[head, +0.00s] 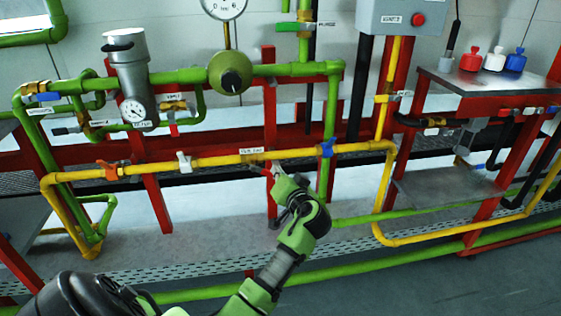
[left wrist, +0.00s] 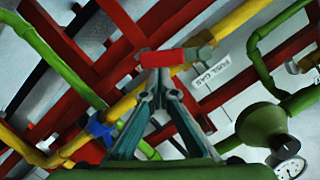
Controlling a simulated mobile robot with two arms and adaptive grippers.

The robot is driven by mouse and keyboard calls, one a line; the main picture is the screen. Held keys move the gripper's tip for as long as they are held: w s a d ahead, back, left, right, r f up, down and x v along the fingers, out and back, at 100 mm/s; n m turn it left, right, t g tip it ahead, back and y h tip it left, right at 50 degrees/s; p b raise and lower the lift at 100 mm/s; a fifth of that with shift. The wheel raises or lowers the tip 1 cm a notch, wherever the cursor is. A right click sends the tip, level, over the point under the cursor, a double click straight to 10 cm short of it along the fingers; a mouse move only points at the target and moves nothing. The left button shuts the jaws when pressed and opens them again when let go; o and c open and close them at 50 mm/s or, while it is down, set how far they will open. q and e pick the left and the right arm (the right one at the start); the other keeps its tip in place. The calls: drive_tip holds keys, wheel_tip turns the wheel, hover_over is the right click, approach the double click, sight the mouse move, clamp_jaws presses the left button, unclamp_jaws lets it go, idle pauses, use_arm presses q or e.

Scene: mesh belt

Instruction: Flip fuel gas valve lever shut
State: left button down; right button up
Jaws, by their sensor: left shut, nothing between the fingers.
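The yellow fuel gas pipe (head: 220,161) runs across the rack, with a white fuel gas label (head: 252,151) on it. In the left wrist view the label (left wrist: 210,75) sits beside a grey-green valve body (left wrist: 201,46) on the pipe. A red block (left wrist: 162,58), apparently the lever handle, shows right at my fingertips; I cannot tell if they touch it. My left gripper (head: 273,168) is shut and empty, just below the pipe near the label; it also fills the lower middle of the wrist view (left wrist: 157,75). It hides part of the valve in the head view. My right gripper is not in view.
A green pipe (head: 331,110) and red posts (head: 270,90) stand close by. A grey control box (head: 397,17) is upper right.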

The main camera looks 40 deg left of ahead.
use_arm(q)
drive_tip(key=f+m, duration=0.1)
drive_tip(key=m, duration=0.1)
drive_tip(key=s+a+f+m+y, duration=0.1)
drive_tip(key=f+m, duration=0.1)
drive_tip(key=f+m+y, duration=0.1)
drive_tip(key=m, duration=0.2)
drive_tip(key=shift+s+a+f+g, duration=0.15)
drive_tip(key=shift+s+a+g, duration=0.15)
drive_tip(key=shift+s+a, duration=0.05)
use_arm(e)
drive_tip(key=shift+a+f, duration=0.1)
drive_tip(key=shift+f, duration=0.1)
